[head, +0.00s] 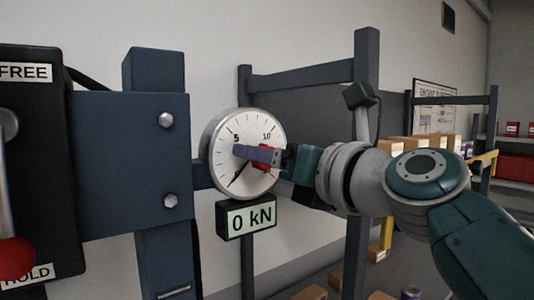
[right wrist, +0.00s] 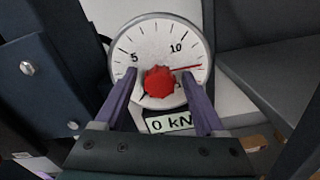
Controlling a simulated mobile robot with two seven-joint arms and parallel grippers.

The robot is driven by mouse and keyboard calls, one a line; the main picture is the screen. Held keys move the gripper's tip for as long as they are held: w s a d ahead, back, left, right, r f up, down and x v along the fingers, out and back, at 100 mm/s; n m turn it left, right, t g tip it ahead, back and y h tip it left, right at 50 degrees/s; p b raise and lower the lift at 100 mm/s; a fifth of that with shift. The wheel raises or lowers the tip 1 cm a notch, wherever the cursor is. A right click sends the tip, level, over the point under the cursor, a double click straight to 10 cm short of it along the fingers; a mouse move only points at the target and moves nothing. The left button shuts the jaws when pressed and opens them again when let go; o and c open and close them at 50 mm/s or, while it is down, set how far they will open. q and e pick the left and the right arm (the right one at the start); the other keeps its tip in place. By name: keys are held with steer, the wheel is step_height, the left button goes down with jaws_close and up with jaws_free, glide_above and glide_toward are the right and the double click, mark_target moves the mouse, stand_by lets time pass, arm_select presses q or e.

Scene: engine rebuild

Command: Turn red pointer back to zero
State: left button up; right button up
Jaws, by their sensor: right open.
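A round white gauge (head: 223,135) with a grey rim hangs on a dark blue post in the head view. It also fills the upper middle of the right wrist view (right wrist: 155,34). A red knob (right wrist: 160,83) sits at the dial's centre. The thin red pointer (right wrist: 191,68) runs from it to the right, past the 10 mark. A black needle (head: 236,178) points to the lower left. My right gripper (head: 240,152) is open in front of the dial, its purple fingers on either side of the knob. Contact cannot be told. My left gripper is not in view.
A digital display (head: 251,218) below the gauge reads 0 kN. A dark panel marked FREE and HOLD, with a red-knobbed lever (head: 16,256), stands at the left. Dark frame posts (head: 367,75) stand behind my right arm. Shelves with boxes are at the far right.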

jaws_close()
stand_by(0.7)
